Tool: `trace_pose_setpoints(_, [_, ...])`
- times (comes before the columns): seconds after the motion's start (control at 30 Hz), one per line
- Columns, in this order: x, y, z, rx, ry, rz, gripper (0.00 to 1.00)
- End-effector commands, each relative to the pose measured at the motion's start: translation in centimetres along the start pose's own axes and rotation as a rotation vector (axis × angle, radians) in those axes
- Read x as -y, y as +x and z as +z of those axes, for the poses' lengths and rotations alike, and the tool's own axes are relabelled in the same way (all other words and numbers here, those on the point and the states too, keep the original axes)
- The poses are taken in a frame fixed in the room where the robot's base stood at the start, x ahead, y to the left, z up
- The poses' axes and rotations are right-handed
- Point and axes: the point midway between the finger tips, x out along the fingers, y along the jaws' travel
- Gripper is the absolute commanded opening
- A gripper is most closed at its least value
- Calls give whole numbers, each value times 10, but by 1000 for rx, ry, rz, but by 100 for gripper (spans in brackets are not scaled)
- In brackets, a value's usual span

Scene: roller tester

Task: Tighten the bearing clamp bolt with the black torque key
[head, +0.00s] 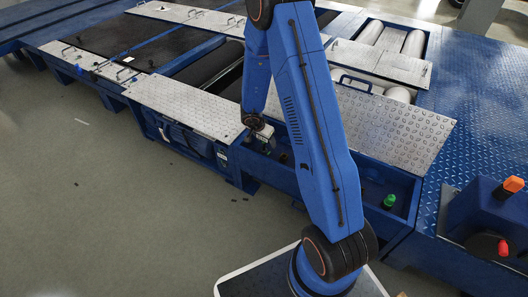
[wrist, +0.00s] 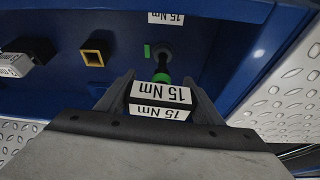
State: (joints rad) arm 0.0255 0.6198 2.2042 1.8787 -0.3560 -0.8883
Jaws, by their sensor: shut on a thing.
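My gripper (wrist: 160,100) is shut on the black torque key (wrist: 158,106), a block-shaped handle with white "15 Nm" labels. A green collar (wrist: 161,78) and a black shaft run from the handle away from me. The shaft's far end is at a round grey fitting (wrist: 162,52), which looks like the clamp bolt, in the blue recess. Whether the tip is fully seated on it cannot be told. A small green mark (wrist: 147,51) is beside the fitting. In the head view my gripper (head: 265,140) is down at the blue trough, and the key is mostly hidden.
In the wrist view, a brass-edged square socket (wrist: 95,53) and a black block with a white label (wrist: 24,60) are on the left. A "15 Nm" label (wrist: 166,18) is above the fitting. A green-topped knob (head: 389,201) stands in the trough. Checker plates (head: 385,125) border it.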

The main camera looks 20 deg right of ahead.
Motion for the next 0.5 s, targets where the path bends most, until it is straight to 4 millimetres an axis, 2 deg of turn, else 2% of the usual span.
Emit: trace_pose_setpoints(0.5, [0, -12, -5, 0, 1, 0, 7])
